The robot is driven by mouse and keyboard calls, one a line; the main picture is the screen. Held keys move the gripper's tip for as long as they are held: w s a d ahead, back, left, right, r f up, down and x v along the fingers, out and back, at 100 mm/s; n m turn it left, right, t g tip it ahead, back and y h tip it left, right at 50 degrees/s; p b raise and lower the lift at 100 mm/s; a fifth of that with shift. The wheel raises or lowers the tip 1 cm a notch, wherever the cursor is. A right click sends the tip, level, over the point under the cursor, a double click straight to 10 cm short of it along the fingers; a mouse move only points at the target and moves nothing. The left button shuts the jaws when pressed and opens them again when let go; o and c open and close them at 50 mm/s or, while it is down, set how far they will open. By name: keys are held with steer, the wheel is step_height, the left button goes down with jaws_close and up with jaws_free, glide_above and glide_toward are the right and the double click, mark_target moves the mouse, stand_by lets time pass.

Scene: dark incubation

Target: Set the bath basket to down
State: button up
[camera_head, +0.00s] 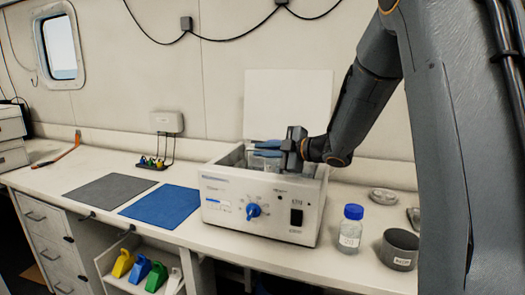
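The bath (225,210) is a white box with an open top, standing on the bench in the middle of the head view. Its front carries a blue dial (253,210) and a black switch (296,217). The raised lid (285,95) stands behind it. A pale, partly clear shape that looks like the basket (262,163) shows at the opening, partly hidden by my gripper. The basket's lower part is hidden by the bath's front wall.
Right of the bath stand a blue-capped bottle (350,230) and a grey cup (399,250), with small dishes (384,196) behind. Left lie a blue mat (162,206) and a grey mat (107,190). A small rack (153,164) stands near the wall.

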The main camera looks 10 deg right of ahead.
steer(key=o, duration=0.4)
steer(key=shift+r, duration=0.15)
steer(key=shift+c, duration=0.2)
steer(key=shift+d, duration=0.1)
steer(key=b+v, duration=0.1)
steer(key=v, duration=0.6)
steer(key=shift+s+d+b, duration=0.15)
steer(key=shift+s+b, duration=0.15)
steer(key=shift+b, duration=0.05)
